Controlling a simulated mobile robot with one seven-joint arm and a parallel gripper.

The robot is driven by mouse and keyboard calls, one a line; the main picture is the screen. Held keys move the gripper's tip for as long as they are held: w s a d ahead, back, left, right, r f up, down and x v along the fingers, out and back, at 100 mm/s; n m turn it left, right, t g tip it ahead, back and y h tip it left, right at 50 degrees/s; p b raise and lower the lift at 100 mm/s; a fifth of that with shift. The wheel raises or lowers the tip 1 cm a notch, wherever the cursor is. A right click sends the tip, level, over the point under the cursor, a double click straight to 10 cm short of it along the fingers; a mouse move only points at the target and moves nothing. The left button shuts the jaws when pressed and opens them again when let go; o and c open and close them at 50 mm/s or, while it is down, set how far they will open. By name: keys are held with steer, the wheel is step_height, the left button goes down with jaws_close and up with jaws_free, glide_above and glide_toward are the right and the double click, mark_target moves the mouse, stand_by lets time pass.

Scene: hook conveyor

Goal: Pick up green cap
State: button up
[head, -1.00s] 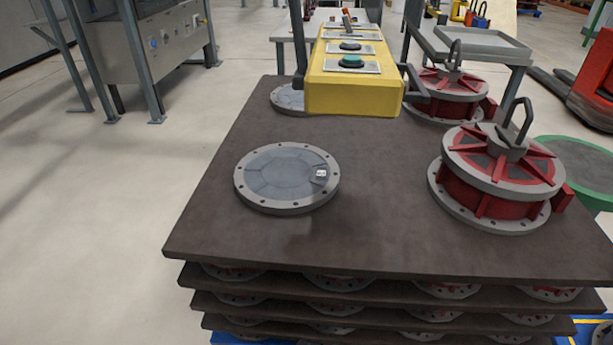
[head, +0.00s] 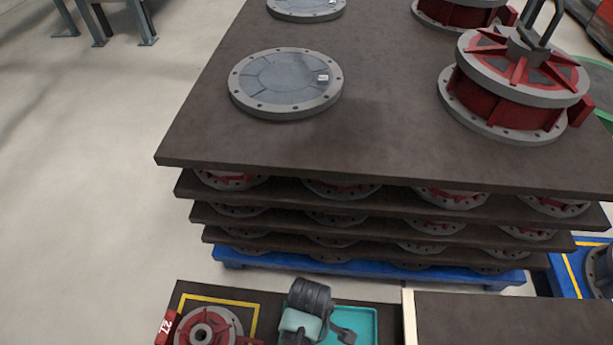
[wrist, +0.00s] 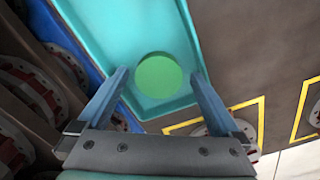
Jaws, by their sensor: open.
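The green cap (wrist: 158,74) is a flat round disc lying on the floor of a teal tray (wrist: 95,22) in the wrist view. My gripper (wrist: 159,80) is open, with its two blue-grey fingers on either side of the cap in the picture. Nothing is held between them, and I cannot tell the height left above the cap. In the head view, my arm stands over the teal tray (head: 366,318) at the bottom; the cap does not show there.
A red flanged part (head: 203,328) sits left of the tray inside a yellow outline. A stack of dark boards (head: 400,160) bearing grey discs and red-and-grey flanged parts (head: 515,85) stands behind, on a blue pallet (head: 330,268). A pale strip (head: 409,318) runs right of the tray.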

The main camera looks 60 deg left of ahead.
steer(key=shift+f, duration=0.7)
steer(key=c, duration=1.2)
